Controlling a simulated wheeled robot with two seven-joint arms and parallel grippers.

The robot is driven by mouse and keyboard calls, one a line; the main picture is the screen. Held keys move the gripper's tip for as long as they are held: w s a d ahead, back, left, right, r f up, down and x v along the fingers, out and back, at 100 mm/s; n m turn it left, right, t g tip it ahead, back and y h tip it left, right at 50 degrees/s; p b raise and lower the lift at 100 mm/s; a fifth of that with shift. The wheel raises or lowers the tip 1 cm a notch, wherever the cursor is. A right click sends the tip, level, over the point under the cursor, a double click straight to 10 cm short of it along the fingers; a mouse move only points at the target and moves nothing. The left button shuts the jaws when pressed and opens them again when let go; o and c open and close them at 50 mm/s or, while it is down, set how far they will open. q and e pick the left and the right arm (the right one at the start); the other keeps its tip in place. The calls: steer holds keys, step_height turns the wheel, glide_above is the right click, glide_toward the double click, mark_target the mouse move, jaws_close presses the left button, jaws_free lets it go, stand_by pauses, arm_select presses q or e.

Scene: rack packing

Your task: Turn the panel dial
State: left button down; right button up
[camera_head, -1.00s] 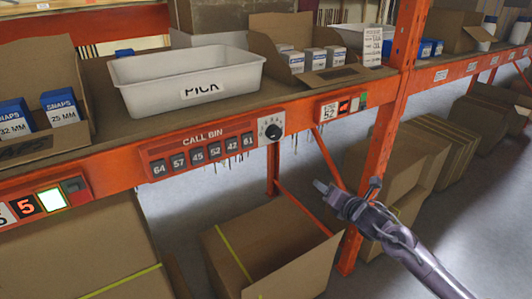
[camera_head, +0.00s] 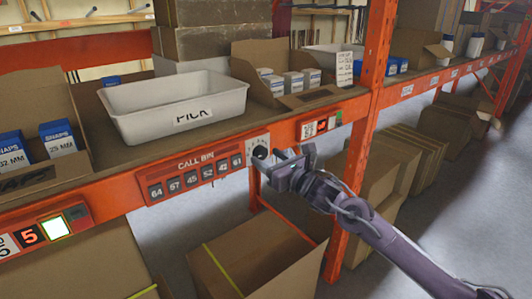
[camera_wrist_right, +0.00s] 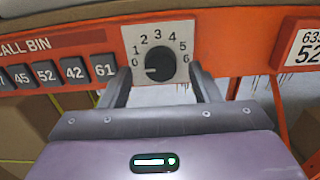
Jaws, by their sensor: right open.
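The panel dial (camera_head: 260,153) is a black round knob on a pale plate on the orange rack beam, just right of the CALL BIN panel (camera_head: 196,172). In the right wrist view the dial (camera_wrist_right: 160,66) sits among the numbers 0 to 6, and its light mark points left, near 0. My right gripper (camera_head: 284,165) is close in front of the dial and partly overlaps its plate. In the wrist view its two fingers (camera_wrist_right: 160,88) are apart, one on each lower side of the knob, with nothing between them. I cannot tell contact. My left gripper is out of view.
A white PICK bin (camera_head: 174,104) stands on the shelf above the panel. A small red label unit (camera_head: 318,125) is on the beam to the right, near the orange upright (camera_head: 366,120). An open cardboard box (camera_head: 258,262) stands below.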

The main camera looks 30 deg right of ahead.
steer(key=shift+w+f, duration=0.1)
steer(key=shift+w, duration=0.7)
steer(key=c, duration=1)
